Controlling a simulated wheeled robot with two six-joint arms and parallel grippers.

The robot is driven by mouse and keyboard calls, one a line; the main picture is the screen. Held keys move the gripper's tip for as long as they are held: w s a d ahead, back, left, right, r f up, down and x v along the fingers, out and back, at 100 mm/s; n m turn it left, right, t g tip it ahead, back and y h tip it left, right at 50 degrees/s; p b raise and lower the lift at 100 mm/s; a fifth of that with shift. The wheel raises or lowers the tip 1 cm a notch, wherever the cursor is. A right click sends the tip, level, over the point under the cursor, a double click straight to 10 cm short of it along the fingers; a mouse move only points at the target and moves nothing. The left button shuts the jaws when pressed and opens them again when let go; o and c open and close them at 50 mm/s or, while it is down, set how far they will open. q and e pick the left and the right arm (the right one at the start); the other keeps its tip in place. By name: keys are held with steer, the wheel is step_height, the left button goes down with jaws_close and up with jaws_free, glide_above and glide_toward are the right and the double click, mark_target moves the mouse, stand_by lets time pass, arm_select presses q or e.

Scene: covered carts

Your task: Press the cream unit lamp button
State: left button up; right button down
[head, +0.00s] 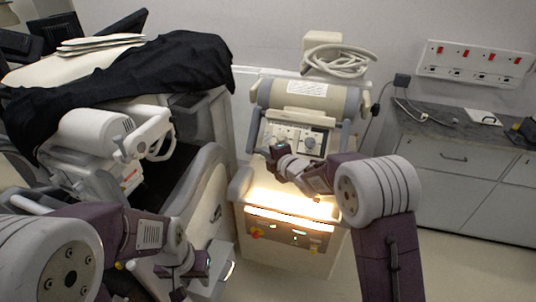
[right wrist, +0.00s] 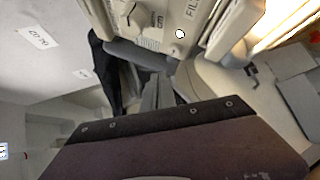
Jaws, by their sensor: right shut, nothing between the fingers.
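The cream unit (head: 305,97) stands in the middle of the head view, with a control panel (head: 306,138) and a dial on its upper front. The right wrist view shows part of this panel (right wrist: 160,17), with a dark knob, printed lettering and a small round white button (right wrist: 180,34). My right gripper (head: 272,150) is in front of the panel's left part and hides some of it. In the right wrist view its fingers (right wrist: 154,92) are shut and empty, below the button in the picture; contact cannot be seen. My left gripper (head: 188,284) is low at the left, away from the unit.
A bright light strip (head: 290,212) glows above a lower panel (head: 285,233) with coloured controls. A black-draped cart (head: 185,65) with white equipment (head: 95,135) stands at left. A grey counter (head: 455,122) with drawers stands at right, with open floor before it.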

steer(key=shift+s+a+r, duration=0.3)
steer(key=shift+s+r, duration=0.6)
steer(key=d+r+t, duration=0.1)
steer(key=d+r, duration=0.2)
steer(key=r, duration=0.1)
steer(key=s+d+f+m+g+h, duration=0.2)
steer(key=s+d+f+m+h, duration=0.3)
steer(key=s+d+m, duration=0.4)
steer(key=s+d+f+m+g, duration=0.1)
steer(key=s+f+m+g, duration=0.2)
steer(key=s, duration=0.5)
steer(key=s+d+f+m+g+h, duration=0.1)
steer(key=s+d+f+m+g, duration=0.1)
steer(key=s+f+m+g, duration=0.2)
steer(key=s+d+f+m+g, duration=0.2)
steer(key=s+f+m, duration=0.5)
steer(key=s, duration=0.5)
steer(key=shift+d+m+g+h, duration=0.25)
steer(key=shift+m+g+h, duration=0.05)
steer(key=shift+m+g, duration=0.45)
steer(key=shift+f, duration=0.1)
